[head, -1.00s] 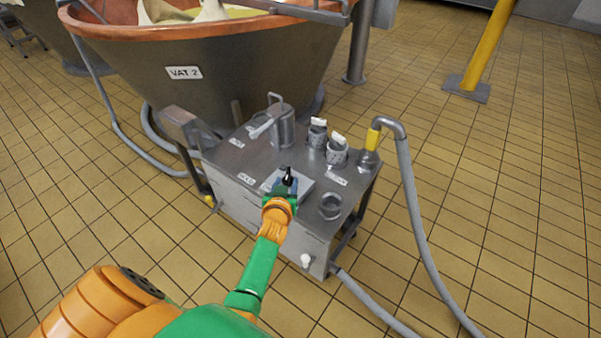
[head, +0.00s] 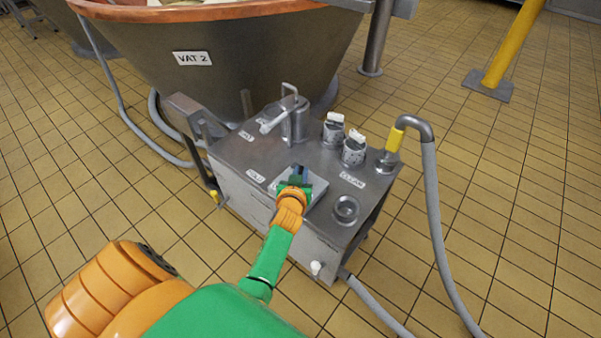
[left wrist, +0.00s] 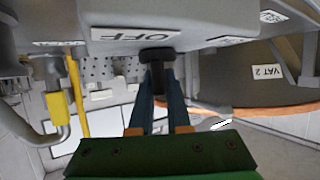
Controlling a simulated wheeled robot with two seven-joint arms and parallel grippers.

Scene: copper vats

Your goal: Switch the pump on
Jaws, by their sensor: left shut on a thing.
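The pump cart (head: 232,165) is a grey metal box on legs in front of vat 2. Its switch sits on a light plate (head: 316,183) on the top; in the head view my gripper hides the switch. In the left wrist view the black switch handle (left wrist: 157,56) stands between my fingertips, beside a plate marked OFF (left wrist: 135,34), seen upside down. My left gripper (head: 296,180), also in the left wrist view (left wrist: 158,80), is shut on this handle. My right gripper is not in view.
A copper-rimmed vat (head: 240,55) marked VAT 2 stands behind the cart. A grey hose (head: 432,200) with a yellow grip curves down at the right. A tap-like pipe (head: 290,118) and two cups stand on the cart. A yellow post (head: 514,45) stands far right. Tiled floor is open at right.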

